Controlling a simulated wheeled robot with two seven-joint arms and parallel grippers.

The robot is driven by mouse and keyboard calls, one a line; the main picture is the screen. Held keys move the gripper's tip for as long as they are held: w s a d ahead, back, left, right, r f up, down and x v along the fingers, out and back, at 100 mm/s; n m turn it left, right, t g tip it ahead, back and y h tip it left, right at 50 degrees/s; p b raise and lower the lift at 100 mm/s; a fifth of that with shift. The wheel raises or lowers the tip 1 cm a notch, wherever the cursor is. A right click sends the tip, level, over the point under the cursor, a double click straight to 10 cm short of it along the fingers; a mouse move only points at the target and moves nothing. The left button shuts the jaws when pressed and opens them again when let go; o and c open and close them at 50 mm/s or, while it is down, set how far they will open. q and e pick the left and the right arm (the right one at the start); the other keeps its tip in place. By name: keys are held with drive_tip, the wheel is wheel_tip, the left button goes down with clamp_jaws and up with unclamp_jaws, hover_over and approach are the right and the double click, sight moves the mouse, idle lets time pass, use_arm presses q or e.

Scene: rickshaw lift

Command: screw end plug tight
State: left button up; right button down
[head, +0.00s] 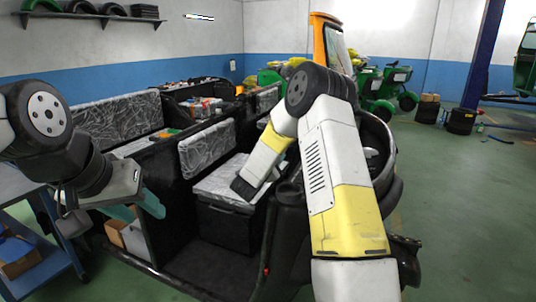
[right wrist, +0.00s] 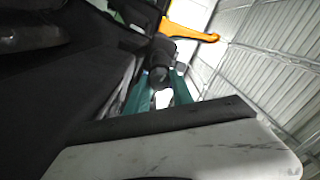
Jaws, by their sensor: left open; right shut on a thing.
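In the right wrist view my right gripper (right wrist: 160,82) is shut on a dark cylindrical piece (right wrist: 161,52), one teal finger on each side of it. I cannot tell for sure that this piece is the end plug. A pale round part shows between the fingers. In the head view the right gripper is hidden behind my arm and the rickshaw's dark front. My left gripper (head: 138,209) is open and empty, with teal fingers, at the left beside the rickshaw's open side.
The stripped rickshaw (head: 190,235) fills the middle, with plastic-wrapped seats (head: 207,149). An orange bar (right wrist: 190,34) is close beyond the held piece. A blue cart (head: 45,272) stands at the lower left.

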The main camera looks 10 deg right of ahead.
drive_tip(key=shift+f+m, duration=0.2)
drive_tip(key=shift+m, duration=7.5)
drive_tip(key=c, duration=1.1)
unclamp_jaws()
drive_tip(key=v, duration=0.7)
drive_tip(key=shift+s+a, duration=0.25)
drive_tip(key=shift+s, duration=0.1)
